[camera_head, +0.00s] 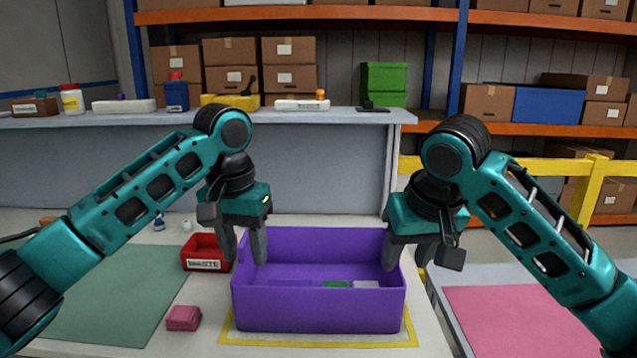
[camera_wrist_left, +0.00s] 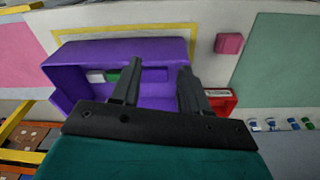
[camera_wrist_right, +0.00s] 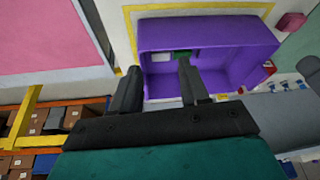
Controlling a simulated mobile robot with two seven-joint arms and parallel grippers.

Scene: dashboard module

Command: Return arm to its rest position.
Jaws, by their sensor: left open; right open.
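My left gripper (camera_head: 246,250) is open and empty above the left edge of a purple bin (camera_head: 318,309). Its two fingers (camera_wrist_left: 158,88) also show apart in the left wrist view, with the bin beyond them. My right gripper (camera_head: 405,258) is open and empty above the bin's right edge. Its fingers (camera_wrist_right: 158,82) are apart in the right wrist view, with nothing between them. Both arms are raised and bent, reaching in from the sides. The bin stands on the table and holds a green piece (camera_head: 336,285) and a whitish piece (camera_head: 366,284).
A pink block (camera_head: 183,318) lies left of the bin. A red labelled tray (camera_head: 203,254) sits behind it. A green mat (camera_head: 120,295) covers the left of the table. A pink mat (camera_head: 530,318) lies on the right-hand surface. A yellow rail (camera_head: 550,167) stands at the back right.

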